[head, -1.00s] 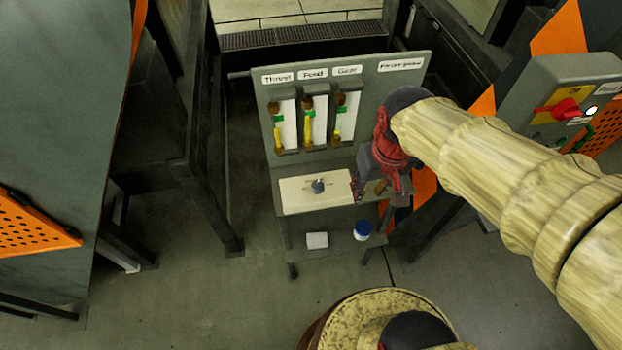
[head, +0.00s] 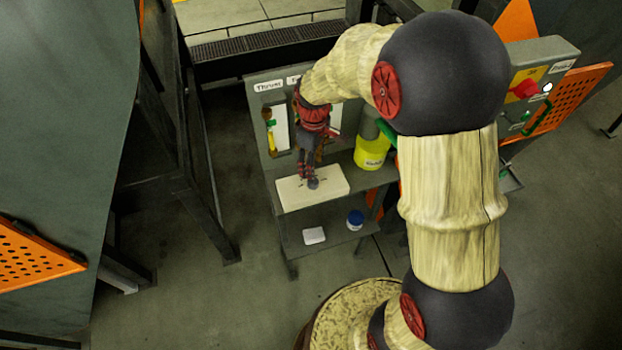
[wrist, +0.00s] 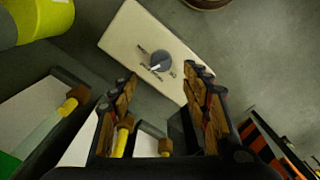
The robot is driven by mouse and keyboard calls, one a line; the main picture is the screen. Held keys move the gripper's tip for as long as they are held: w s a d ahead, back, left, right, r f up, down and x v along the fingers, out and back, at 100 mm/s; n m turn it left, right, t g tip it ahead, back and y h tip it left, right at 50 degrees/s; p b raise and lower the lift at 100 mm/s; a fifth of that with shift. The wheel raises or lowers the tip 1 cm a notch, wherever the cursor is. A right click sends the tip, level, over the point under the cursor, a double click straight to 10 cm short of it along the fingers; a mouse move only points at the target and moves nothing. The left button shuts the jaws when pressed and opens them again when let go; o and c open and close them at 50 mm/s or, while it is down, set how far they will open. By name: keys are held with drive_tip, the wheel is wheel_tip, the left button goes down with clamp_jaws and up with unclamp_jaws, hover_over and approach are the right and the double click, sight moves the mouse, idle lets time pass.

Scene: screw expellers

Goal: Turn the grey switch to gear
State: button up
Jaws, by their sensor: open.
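The grey switch (head: 313,183) is a small round knob on a cream box (head: 334,184) on the shelf of the grey panel stand. In the wrist view the grey switch (wrist: 160,61) has a pale pointer line, with small dark markings beside it that I cannot read. My gripper (head: 308,178) is over the box, right by the knob in the head view. In the wrist view my gripper (wrist: 163,84) is open, its two fingers apart with nothing between them. The knob lies beyond the fingertips, between their lines; I cannot tell whether they touch it.
A yellow-green container (head: 371,152) stands right of the box. A blue-lidded jar (head: 355,219) and a white block (head: 314,236) lie on the lower shelf. Gauge tubes (head: 269,131) stand on the panel behind my gripper. A red switch (head: 525,89) is on a control box at right.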

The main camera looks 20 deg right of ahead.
wheel_tip(320, 180, down, 8)
drive_tip(key=shift+a+r+b, duration=0.1)
drive_tip(key=shift+r+b, duration=0.15)
drive_tip(key=shift+b, duration=0.05)
drive_tip(key=c, duration=1.2)
